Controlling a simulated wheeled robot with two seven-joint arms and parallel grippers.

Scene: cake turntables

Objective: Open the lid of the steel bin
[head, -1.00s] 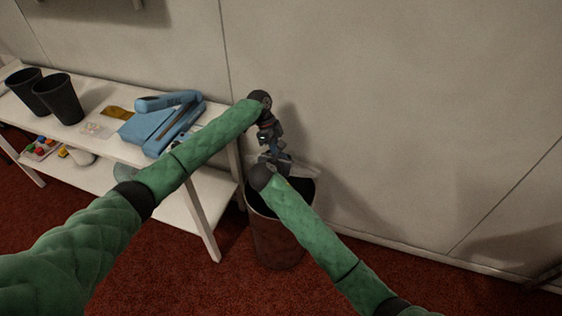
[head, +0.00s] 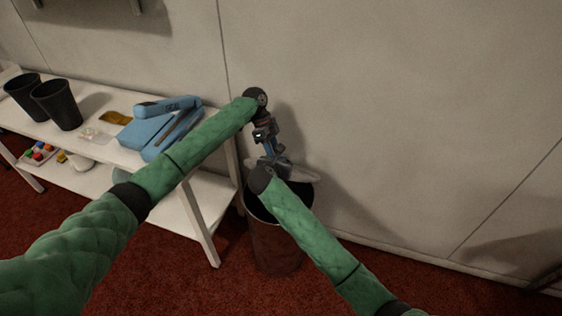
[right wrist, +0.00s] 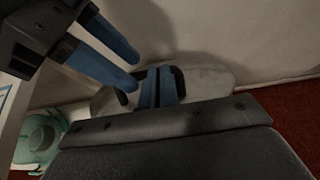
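The steel bin (head: 277,245) stands on the carpet by the wall, its dark mouth partly uncovered. Its pale round lid (head: 302,174) is raised and tilted at the back rim; it also shows in the right wrist view (right wrist: 208,80). My right gripper (head: 278,160) is at the lid; in the right wrist view its blue fingers (right wrist: 160,87) are together in front of the lid, and I see nothing between them. My left gripper (head: 270,146) hangs above the bin; in the right wrist view its blue fingers (right wrist: 118,60) are apart and empty.
A white shelf table (head: 205,215) stands left of the bin. It carries a blue device (head: 150,130) and two black cups (head: 60,103). The wall (head: 400,110) is close behind the bin.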

